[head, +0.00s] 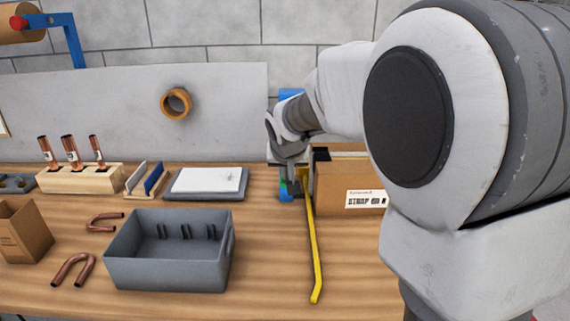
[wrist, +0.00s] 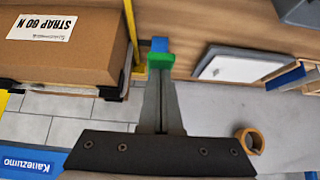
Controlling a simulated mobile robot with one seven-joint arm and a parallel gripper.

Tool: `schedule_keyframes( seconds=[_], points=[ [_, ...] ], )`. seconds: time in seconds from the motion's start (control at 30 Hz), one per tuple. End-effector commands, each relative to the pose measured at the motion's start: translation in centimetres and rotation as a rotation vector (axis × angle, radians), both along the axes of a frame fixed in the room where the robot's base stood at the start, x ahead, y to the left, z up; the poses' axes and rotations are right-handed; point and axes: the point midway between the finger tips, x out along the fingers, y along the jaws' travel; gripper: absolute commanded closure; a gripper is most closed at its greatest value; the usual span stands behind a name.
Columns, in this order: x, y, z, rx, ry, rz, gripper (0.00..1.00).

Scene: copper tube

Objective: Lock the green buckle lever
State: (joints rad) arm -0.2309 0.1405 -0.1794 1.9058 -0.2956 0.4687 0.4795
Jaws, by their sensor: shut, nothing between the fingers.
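The green buckle lever (wrist: 161,63) shows in the wrist view right at the tips of my fingers, with a blue part (wrist: 160,44) just beyond it. In the head view only a small bit of green (head: 285,184) shows below my gripper, mostly hidden by it. My gripper (wrist: 160,72) is shut with nothing held, its fingers together and pointing at the lever. I cannot tell whether the fingertips touch it. A yellow strap (head: 312,245) runs down beside the cardboard box (head: 335,180); the box also shows in the wrist view (wrist: 75,55).
A grey bin (head: 165,275), bent copper tubes (head: 75,268), a wooden rack of tubes (head: 80,180) and a white-topped pad (head: 207,181) stand to the left. A tape roll (head: 175,103) is on the back panel. The wooden table (head: 265,270) in front of the buckle is clear.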

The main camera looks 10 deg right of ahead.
Motion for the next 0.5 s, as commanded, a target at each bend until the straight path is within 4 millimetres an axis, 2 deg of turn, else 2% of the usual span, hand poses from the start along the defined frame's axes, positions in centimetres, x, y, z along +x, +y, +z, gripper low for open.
schedule_keyframes(
  seconds=[0.07, 0.5],
  points=[
    [-0.2, 0.0, -0.8, -0.001, 0.001, -0.001, 1.0],
    [-0.1, 0.0, 0.5, 0.0, 0.002, -0.001, 1.0]
  ],
)
